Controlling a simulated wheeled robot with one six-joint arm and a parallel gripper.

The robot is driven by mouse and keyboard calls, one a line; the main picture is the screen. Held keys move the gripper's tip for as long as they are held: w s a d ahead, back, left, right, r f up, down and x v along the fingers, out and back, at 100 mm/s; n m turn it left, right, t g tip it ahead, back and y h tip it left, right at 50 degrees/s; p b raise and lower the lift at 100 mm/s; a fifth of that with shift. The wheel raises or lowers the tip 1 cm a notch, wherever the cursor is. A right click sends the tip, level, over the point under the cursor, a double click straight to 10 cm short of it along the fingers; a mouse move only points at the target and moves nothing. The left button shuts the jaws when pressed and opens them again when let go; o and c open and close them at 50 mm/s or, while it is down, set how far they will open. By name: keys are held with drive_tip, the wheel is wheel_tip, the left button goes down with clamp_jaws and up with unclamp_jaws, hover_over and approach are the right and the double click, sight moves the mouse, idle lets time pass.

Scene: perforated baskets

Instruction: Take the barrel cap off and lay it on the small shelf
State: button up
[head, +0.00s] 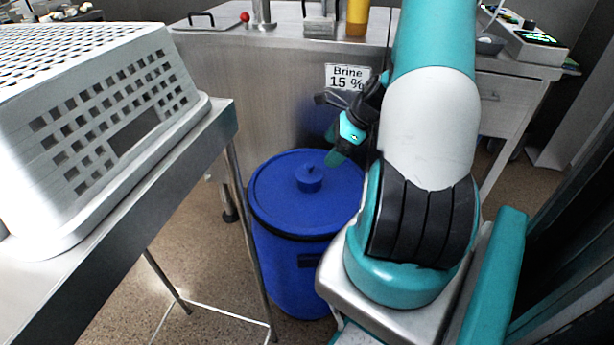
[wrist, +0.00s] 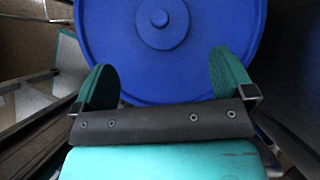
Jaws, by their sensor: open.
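The blue barrel (head: 290,265) stands on the floor in the middle of the head view, with its round blue cap (head: 280,205) on top. A short knob (head: 309,177) rises from the cap's centre; in the wrist view the knob (wrist: 159,20) shows near the top of the picture. My gripper (head: 336,157) is above the cap, near the knob, in the head view. In the wrist view its two teal fingers (wrist: 164,82) are wide apart, with nothing between them but the cap's surface beyond. The small shelf cannot be told for sure.
A white perforated basket (head: 100,150) sits upside down on a steel table (head: 190,165) at left. Behind the barrel is a steel tank with a "Brine 15 %" sign (head: 347,78). A yellow container (head: 357,18) stands on top. Bare floor shows between the table legs.

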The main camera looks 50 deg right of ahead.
sight(310, 170)
drive_tip(key=x, duration=0.4)
drive_tip(key=shift+w+a+f, duration=0.1)
drive_tip(key=shift+w+f, duration=0.05)
drive_tip(key=shift+f, duration=0.15)
drive_tip(key=b+x, duration=0.1)
drive_tip(key=x, duration=0.4)
drive_tip(key=shift+w+a+f, duration=0.15)
drive_tip(key=shift+w+f, duration=0.05)
drive_tip(key=shift+w, duration=0.2)
drive_tip(key=c, duration=0.8)
drive_tip(key=shift+o, duration=0.2)
drive_tip(key=shift+r, duration=0.15)
